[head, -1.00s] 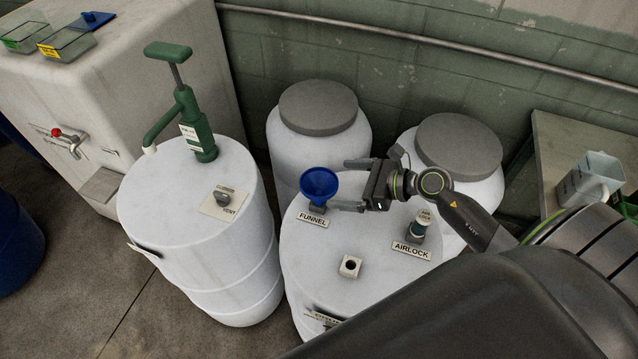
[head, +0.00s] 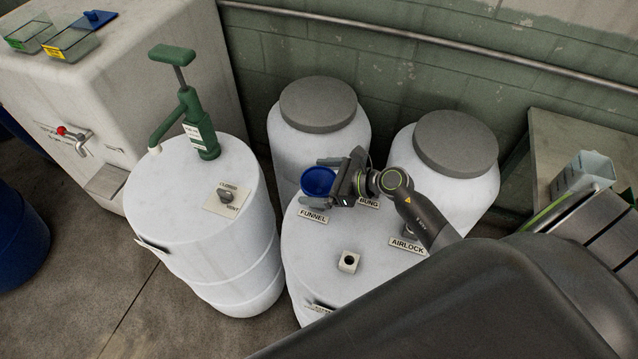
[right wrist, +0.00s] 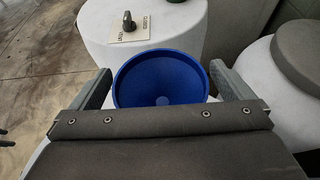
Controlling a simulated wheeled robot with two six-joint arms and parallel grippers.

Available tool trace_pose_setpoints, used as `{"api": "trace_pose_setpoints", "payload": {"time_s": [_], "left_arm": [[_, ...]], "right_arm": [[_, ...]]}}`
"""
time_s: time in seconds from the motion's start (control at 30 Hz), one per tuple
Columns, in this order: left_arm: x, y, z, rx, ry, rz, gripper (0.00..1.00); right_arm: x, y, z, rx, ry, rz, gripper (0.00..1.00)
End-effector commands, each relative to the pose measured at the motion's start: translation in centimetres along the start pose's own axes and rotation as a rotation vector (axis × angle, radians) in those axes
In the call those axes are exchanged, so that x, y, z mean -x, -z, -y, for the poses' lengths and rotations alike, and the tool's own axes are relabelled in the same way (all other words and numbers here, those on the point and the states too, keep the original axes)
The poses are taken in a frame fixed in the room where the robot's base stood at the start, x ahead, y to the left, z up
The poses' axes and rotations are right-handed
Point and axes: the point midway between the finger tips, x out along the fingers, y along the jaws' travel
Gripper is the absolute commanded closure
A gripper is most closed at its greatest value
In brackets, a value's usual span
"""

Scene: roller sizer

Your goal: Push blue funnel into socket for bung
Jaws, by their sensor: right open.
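The blue funnel (head: 318,181) stands upright on the white drum top (head: 310,245), behind the FUNNEL label (head: 313,216). My right gripper (head: 320,183) is open, with one finger on each side of the funnel. In the right wrist view the funnel (right wrist: 160,78) sits between the two fingers, with a small gap visible at least on the right. I cannot tell if a finger touches it. The BUNG label (head: 369,203) shows just below my gripper; any socket behind it is hidden. My left gripper is not in view.
A cream block with a dark hole (head: 349,261) is on the drum's front part. The AIRLOCK label (head: 406,245) is beside my right arm, which hides its fitting. A drum with a green pump (head: 198,125) stands left. Two grey-lidded drums (head: 318,105) stand behind.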

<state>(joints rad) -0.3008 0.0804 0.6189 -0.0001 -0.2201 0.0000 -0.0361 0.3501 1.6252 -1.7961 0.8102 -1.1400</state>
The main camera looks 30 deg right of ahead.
Motion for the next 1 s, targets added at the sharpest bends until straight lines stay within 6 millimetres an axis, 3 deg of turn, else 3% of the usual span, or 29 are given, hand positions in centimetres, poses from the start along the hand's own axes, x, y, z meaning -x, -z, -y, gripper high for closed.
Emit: {"api": "trace_pose_setpoints", "payload": {"time_s": [0.07, 0.37, 0.67, 1.0], "left_arm": [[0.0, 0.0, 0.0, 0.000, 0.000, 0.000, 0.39], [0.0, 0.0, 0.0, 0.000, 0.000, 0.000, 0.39], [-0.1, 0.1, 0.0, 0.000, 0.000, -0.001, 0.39], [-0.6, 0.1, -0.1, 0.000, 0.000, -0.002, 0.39]], "right_arm": [[0.0, 0.0, 0.0, 0.000, 0.000, 0.000, 0.01], [0.0, 0.0, 0.0, -0.001, 0.000, 0.000, 0.41], [0.2, -0.3, 0.0, 0.000, 0.000, 0.001, 0.41], [2.2, -5.2, 0.0, 0.007, 0.000, 0.002, 0.41]]}}
